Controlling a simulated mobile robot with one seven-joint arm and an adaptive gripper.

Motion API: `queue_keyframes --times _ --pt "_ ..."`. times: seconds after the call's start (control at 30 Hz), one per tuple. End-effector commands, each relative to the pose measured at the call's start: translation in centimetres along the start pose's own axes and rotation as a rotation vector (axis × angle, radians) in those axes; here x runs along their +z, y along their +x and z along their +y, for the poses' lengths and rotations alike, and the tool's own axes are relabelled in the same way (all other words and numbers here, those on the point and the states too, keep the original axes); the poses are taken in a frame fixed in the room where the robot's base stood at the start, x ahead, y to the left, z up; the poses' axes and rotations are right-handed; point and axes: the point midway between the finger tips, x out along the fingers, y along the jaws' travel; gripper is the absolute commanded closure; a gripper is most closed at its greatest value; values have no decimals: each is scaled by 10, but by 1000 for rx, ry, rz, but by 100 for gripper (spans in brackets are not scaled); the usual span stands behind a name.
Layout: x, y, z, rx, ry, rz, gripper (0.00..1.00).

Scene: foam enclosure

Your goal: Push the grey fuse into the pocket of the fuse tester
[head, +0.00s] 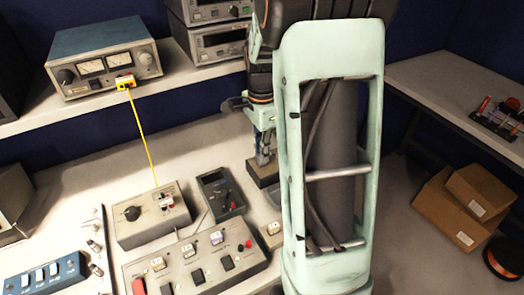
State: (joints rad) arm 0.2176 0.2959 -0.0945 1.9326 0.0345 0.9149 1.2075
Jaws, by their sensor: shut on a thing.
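My gripper (265,158) points down at the back of the bench, left of my pale green arm link. Its fingers are closed together at a small dark brown block (264,174). The grey fuse cannot be made out; what is between the fingertips is too small and partly hidden. No label marks the fuse tester. The block under the fingers may be it, but I cannot tell, and no pocket shows clearly. I cannot tell whether the fingertips touch the block or hang just above it.
A dark grey instrument (221,196) and a grey box with a black knob (152,215) stand left of the gripper. A wide switch panel (195,264) lies in front. A yellow cable (141,135) runs up to a meter (105,62) on the shelf. Cardboard boxes (462,205) are at right.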

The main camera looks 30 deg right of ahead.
Motion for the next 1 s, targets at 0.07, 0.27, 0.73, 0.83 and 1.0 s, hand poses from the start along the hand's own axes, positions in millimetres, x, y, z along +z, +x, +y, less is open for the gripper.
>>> queue_keyframes --times 0.07,0.27,0.73,0.83,1.0 --pt "0 3 0 0 0 0 100" --pt "0 8 0 0 0 0 100" --pt "0 16 0 2 0 -1 80" --pt "0 16 0 1 0 0 71" --pt "0 16 0 1 0 0 71"
